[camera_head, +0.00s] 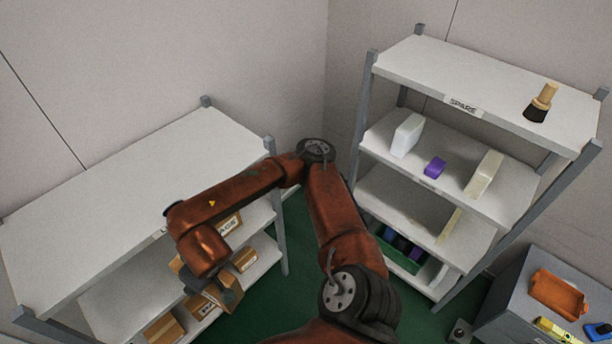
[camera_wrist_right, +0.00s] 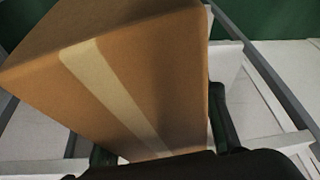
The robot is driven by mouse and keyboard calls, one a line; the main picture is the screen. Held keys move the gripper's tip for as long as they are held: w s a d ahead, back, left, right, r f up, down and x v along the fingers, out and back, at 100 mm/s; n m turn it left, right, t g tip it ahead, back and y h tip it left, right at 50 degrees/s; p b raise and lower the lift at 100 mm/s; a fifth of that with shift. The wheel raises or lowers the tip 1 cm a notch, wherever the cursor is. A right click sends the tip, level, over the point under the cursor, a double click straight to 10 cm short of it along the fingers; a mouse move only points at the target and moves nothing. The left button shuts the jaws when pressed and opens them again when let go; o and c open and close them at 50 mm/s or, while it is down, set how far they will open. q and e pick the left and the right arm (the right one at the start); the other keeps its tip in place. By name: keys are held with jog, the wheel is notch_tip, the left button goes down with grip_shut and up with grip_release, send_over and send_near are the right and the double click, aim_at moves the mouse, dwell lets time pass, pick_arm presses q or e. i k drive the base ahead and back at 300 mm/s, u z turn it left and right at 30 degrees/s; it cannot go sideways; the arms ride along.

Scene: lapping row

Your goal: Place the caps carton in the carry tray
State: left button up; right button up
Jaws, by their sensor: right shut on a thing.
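A brown carton with a pale tape strip (camera_wrist_right: 120,85) fills much of the right wrist view, between the fingers of my right gripper (camera_wrist_right: 160,140). The gripper is shut on it. In the head view my right arm reaches left to the left shelf unit, and the right gripper (camera_head: 213,289) is low at its front, partly hiding cartons there. No readable label shows which carton is held. An orange tray (camera_head: 558,294) sits on the grey cabinet at the lower right and looks empty; I cannot tell if it is the carry tray. My left gripper is not in view.
More cartons (camera_head: 164,331) stand on the left unit's lower shelves; its top (camera_head: 130,180) is bare. The right shelf unit holds white blocks (camera_head: 406,134), a purple item (camera_head: 434,167) and a brush (camera_head: 540,102). A yellow item (camera_head: 556,331) lies in front of the orange tray.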

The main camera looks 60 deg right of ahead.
aim_at(553, 296)
jog(key=k, duration=1.85)
jog(key=z, duration=3.05)
jog(key=i, duration=1)
jog(key=u, duration=0.1)
